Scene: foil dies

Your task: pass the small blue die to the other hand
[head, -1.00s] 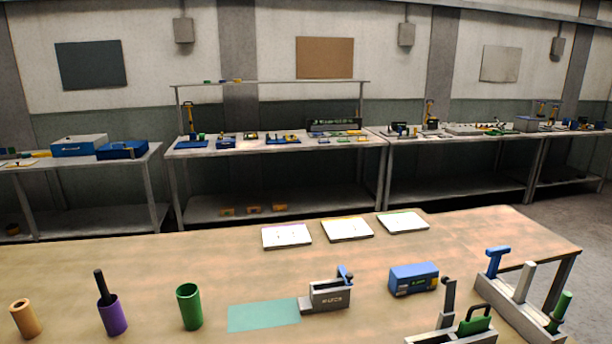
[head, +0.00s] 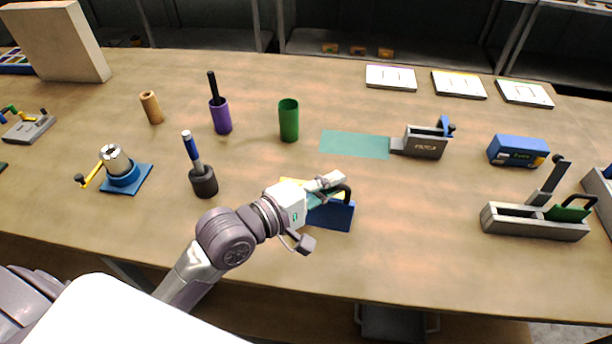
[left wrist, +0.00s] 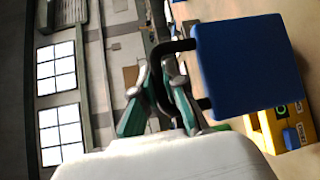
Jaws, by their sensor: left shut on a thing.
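The small blue die (head: 333,215) is a flat blue block with a black looped handle. It is at the middle front of the bench, and its blue face shows large in the left wrist view (left wrist: 250,65). My left gripper (head: 332,183) is shut on the black handle, and the wrist view shows its fingers (left wrist: 158,98) at the handle. I cannot tell whether the die is clear of the bench top. A yellow thing (left wrist: 285,130) is beside the die in the wrist view, mostly hidden by my gripper in the head view. My right gripper is not in view.
A teal mat (head: 353,144) lies behind the die, with a grey fixture (head: 425,145) at its right. A green cup (head: 288,121), a purple cup (head: 221,118) and a dark brush pot (head: 204,183) stand left. A grey holder (head: 530,222) stands right.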

